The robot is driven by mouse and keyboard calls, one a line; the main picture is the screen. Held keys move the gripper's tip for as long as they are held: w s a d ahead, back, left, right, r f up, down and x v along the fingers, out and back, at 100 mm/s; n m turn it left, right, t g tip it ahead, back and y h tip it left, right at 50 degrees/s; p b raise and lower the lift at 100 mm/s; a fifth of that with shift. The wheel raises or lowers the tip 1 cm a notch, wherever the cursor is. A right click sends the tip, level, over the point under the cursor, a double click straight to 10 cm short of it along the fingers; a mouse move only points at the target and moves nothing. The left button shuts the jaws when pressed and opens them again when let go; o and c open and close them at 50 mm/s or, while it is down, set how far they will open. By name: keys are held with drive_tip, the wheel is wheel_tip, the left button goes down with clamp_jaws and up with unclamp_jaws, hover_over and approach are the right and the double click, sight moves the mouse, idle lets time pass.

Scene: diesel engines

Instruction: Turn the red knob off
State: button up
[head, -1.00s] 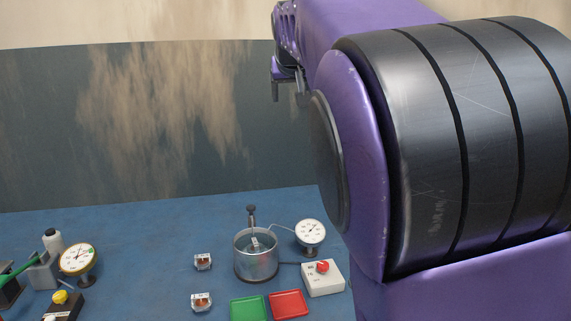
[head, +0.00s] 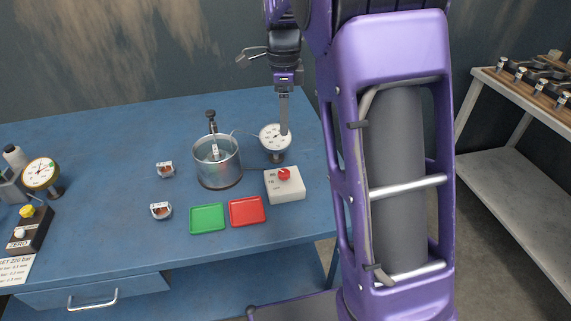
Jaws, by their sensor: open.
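The red knob (head: 284,174) sits on top of a white box (head: 293,191) near the table's right edge. My gripper (head: 284,128) points down above and behind the box, in front of the face of a white dial gauge (head: 268,139). It looks empty and apart from the knob. Its fingers line up with the view, so the gap between them is hard to see. Which setting the knob points to is too small to tell.
A metal pot (head: 218,172) stands left of the gauge. Green (head: 207,219) and red (head: 247,211) trays lie left of the box. Two small clear-sided items (head: 165,169) lie further left. A second gauge (head: 41,174) stands at the far left. A shelf cart (head: 520,150) is at right.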

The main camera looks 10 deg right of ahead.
sight(284, 172)
wheel_tip(284, 172, down, 17)
drive_tip(key=shift+r+b, duration=0.15)
drive_tip(key=shift+b, duration=0.8)
clamp_jaws()
